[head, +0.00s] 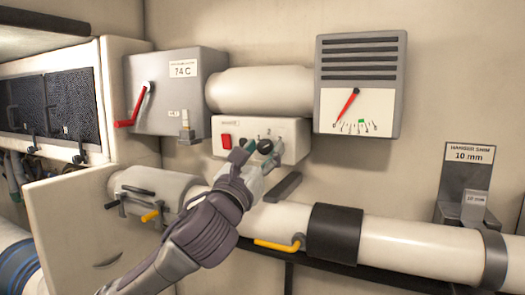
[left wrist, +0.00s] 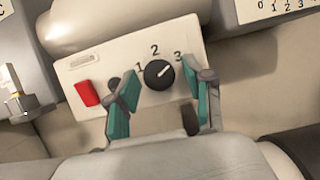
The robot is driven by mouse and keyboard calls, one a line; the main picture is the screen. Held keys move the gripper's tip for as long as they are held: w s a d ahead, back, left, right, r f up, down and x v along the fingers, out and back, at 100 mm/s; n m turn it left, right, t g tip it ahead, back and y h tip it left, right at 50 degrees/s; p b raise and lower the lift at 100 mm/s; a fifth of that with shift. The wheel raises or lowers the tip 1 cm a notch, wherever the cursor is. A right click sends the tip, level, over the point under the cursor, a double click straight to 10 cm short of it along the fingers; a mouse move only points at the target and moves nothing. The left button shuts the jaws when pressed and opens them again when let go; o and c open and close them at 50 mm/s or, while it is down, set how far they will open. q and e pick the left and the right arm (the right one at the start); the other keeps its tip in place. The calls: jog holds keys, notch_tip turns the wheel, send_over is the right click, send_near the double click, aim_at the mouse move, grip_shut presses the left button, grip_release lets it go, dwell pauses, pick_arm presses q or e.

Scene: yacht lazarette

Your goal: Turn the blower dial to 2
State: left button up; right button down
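The blower dial (left wrist: 158,75) is a round black knob on a pale control box, with 1, 2 and 3 printed around it. Its white pointer mark slants to the upper right, seemingly nearer 3 than 2. In the head view the knob (head: 265,146) shows just above my left gripper (head: 257,153). In the left wrist view my left gripper (left wrist: 163,92) is open, with one teal-padded finger on each side of the knob's line. I see no clear contact with the knob. My right gripper is not in view.
A red switch (left wrist: 87,93) sits left on the control box (head: 290,130). A grey box with a red lever (head: 140,104) is to the left. A gauge with a red needle (head: 347,104) is at the upper right. A white pipe (head: 410,243) runs below.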

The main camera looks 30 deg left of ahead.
pick_arm(q)
grip_shut()
jog(key=shift+n+y, duration=0.4)
jog(key=shift+n, duration=0.2)
jog(key=n+y, duration=0.1)
jog(key=n, duration=0.1)
jog(key=n+y+p, duration=0.1)
jog(key=n, duration=0.1)
jog(key=n+g+y+p, duration=0.1)
jog(key=n, duration=0.2)
jog(key=shift+d+r, duration=0.2)
jog(key=shift+d, duration=0.05)
jog(key=n+g+y+p, duration=0.1)
jog(key=n, duration=0.1)
jog(key=n+g+y+p, duration=0.1)
jog(key=n, duration=0.2)
jog(key=shift+y, duration=0.3)
jog(key=shift+n+g+p, duration=0.4)
jog(key=shift+n, duration=1.2)
